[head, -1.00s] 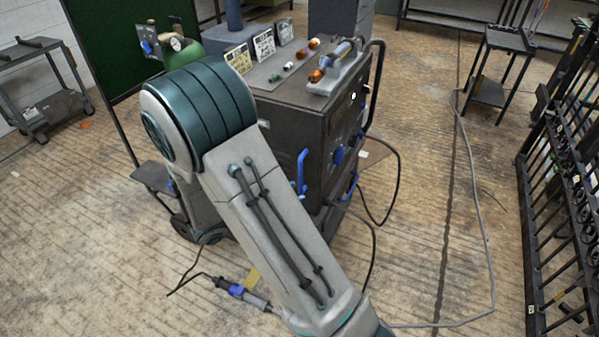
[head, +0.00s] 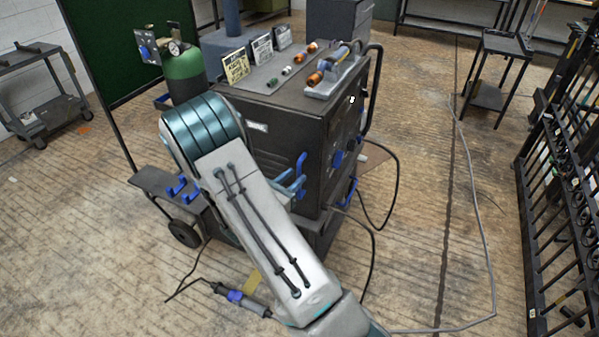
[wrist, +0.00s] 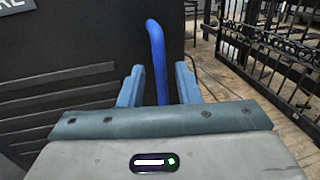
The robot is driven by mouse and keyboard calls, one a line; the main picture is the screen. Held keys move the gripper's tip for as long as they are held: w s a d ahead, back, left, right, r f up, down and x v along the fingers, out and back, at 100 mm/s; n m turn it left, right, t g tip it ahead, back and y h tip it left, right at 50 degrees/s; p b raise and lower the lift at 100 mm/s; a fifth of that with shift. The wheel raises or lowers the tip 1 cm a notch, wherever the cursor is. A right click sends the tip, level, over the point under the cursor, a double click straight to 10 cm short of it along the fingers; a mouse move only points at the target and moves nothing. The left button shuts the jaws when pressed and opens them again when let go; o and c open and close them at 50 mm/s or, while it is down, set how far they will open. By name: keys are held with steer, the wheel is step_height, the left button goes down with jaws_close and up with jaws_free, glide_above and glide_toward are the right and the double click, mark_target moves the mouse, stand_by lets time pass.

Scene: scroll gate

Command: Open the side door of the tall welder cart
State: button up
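The tall dark welder cart (head: 335,110) stands at the centre of the head view. Its side door (head: 268,145) looks flush with the body. A blue upright bar handle (head: 302,165) sits near the door's right edge. In the wrist view the vented door (wrist: 70,50) fills the left, and the blue handle (wrist: 158,55) rises between my fingers. My gripper (wrist: 160,82) is open, one finger on each side of the handle, with gaps showing. In the head view my gripper (head: 289,186) is just left of the handle, partly hidden by my arm.
Cables hang off the cart's right side and lie on the floor, with a blue-and-grey connector (head: 238,296) in front. A green gas cylinder (head: 184,75) stands at the cart's left rear. Floor between is mostly clear.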

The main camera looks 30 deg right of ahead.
mark_target(298, 174)
steer(key=shift+x, duration=1.6)
jaws_close()
steer(key=shift+s, duration=0.1)
steer(key=shift+a, duration=0.1)
